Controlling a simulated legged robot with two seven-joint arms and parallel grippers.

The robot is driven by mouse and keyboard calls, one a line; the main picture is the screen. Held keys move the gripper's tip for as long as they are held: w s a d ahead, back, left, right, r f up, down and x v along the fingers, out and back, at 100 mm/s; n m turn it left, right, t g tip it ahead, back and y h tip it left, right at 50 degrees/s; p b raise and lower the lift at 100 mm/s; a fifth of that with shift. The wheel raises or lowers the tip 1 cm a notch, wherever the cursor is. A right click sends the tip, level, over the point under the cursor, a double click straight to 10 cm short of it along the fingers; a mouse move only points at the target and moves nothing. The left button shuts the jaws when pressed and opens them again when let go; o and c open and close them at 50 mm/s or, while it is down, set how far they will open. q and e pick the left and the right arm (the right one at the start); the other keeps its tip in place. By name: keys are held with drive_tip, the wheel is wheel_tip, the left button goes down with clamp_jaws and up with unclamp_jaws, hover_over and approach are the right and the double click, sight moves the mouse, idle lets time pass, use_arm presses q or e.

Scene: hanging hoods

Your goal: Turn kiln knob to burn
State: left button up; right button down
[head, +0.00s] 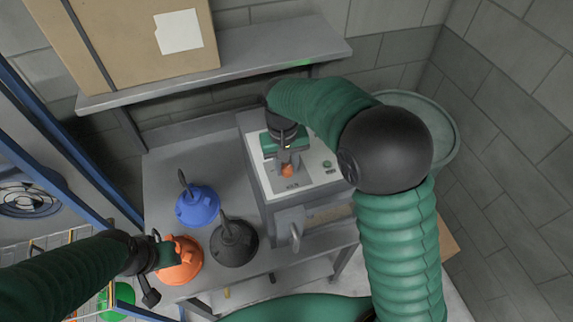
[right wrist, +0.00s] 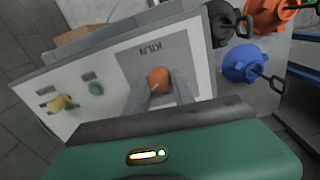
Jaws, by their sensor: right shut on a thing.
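The kiln (head: 308,178) is a grey box with a white panel on the bench. Its orange knob (head: 287,170) sits on a grey patch marked KILN; the knob also shows in the right wrist view (right wrist: 159,79). My right gripper (head: 287,161) comes down from above. Its two grey fingers lie on either side of the knob and are shut on it. The fingers partly cover the knob, and I cannot read its setting. My left gripper (head: 157,258) is at the orange hood (head: 182,262) at lower left; its fingers are unclear.
A blue hood (head: 197,207) and a dark grey hood (head: 234,243) stand left of the kiln. A green button (right wrist: 96,89) and a yellow knob (right wrist: 60,104) are on the panel. A shelf (head: 240,62) with a cardboard box (head: 120,40) is behind. A round bin (head: 440,125) stands right.

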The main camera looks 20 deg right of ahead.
sight(283, 167)
drive_tip(key=c, duration=1.5)
unclamp_jaws()
drive_tip(key=shift+w+r, duration=0.15)
drive_tip(key=shift+w, duration=0.05)
drive_tip(key=o, duration=0.4)
drive_tip(key=shift+o, duration=0.2)
wheel_tip(283, 167, up, 16)
drive_tip(key=b, duration=0.2)
drive_tip(key=shift+a+r+b, duration=0.2)
drive_tip(key=shift+a+b, duration=0.15)
drive_tip(key=shift+a, duration=0.1)
drive_tip(key=shift+w, duration=0.1)
